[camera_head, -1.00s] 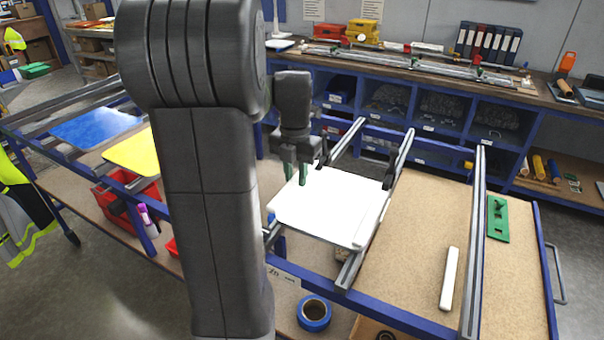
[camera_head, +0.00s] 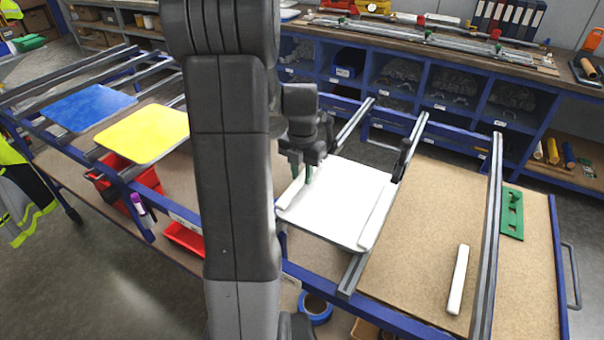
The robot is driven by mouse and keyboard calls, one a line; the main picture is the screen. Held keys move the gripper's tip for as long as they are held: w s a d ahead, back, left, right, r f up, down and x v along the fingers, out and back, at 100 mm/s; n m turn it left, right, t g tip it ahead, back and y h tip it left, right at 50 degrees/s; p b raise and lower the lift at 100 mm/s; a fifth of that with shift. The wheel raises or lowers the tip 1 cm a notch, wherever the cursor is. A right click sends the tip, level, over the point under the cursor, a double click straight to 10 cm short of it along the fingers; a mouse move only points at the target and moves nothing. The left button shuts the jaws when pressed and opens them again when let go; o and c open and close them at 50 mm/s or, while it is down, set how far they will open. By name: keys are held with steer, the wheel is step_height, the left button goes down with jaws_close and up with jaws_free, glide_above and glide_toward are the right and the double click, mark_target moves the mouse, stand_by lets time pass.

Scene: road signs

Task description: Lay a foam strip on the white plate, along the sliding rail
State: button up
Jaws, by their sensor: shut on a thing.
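The white plate (camera_head: 343,196) lies across the grey rails of the blue-framed table. One white foam strip (camera_head: 377,218) lies along its right edge, beside the sliding rail (camera_head: 410,145). My gripper (camera_head: 302,178) is over the plate's left edge, shut on another white strip (camera_head: 290,194) that runs along that edge. I cannot tell whether this held strip touches the plate. A third white strip (camera_head: 458,280) lies on the brown board to the right. My arm hides part of the table left of the plate.
A yellow plate (camera_head: 143,134) and a blue plate (camera_head: 87,107) lie on rails to the left. A green part (camera_head: 511,213) lies beyond the right rail (camera_head: 489,235). The brown board (camera_head: 425,220) has free room. A blue tape roll (camera_head: 316,309) sits below.

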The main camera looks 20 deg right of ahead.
mark_target(302, 177)
steer(key=shift+f, duration=0.5)
steer(key=shift+f, duration=0.15)
steer(key=o, duration=1)
steer(key=shift+c, duration=0.2)
step_height(302, 177, up, 12)
steer(key=shift+r+b, duration=0.2)
steer(key=shift+b, duration=0.2)
